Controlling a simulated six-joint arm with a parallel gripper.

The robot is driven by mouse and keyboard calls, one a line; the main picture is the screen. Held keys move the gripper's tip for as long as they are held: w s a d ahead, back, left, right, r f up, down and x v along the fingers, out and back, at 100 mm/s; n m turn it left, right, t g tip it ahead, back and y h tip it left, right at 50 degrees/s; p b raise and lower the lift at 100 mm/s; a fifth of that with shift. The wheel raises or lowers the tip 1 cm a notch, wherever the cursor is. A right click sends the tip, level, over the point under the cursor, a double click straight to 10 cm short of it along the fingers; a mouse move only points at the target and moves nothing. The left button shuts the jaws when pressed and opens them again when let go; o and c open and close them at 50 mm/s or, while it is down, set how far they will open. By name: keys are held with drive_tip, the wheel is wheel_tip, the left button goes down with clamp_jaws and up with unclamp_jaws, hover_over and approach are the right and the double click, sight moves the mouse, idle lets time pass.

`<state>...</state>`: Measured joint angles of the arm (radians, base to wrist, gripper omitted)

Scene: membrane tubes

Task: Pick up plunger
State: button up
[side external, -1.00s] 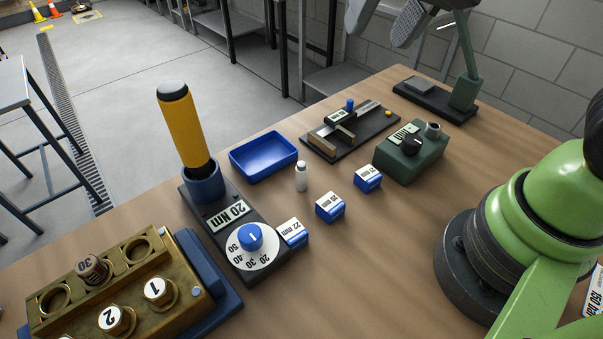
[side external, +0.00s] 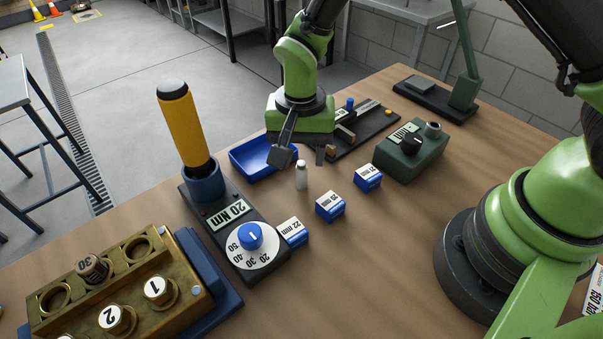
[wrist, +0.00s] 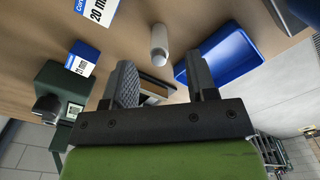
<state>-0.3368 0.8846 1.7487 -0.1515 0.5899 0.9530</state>
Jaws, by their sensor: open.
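A small white cylinder with a narrower grey top (side external: 301,177), which I take to be the plunger, stands upright on the wooden table. It also shows in the wrist view (wrist: 160,42), beyond the fingertips and roughly in line with the gap between them. My gripper (side external: 302,155) is open and empty. It hangs just behind and above the cylinder, near the blue tray. In the wrist view both grey fingers (wrist: 163,80) are spread apart with nothing between them.
The blue tray (side external: 240,160) and a black fixture with rails (side external: 378,125) lie behind the cylinder. Blue-and-white boxes (side external: 331,207) (side external: 368,178) stand at its right. A torque tool with a tall yellow handle (side external: 183,130) rises at left. A green device (side external: 405,157) sits farther right.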

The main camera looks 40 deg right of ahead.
sight(301, 163)
wheel_tip(301, 163, down, 5)
drive_tip(key=shift+f, duration=0.15)
clamp_jaws()
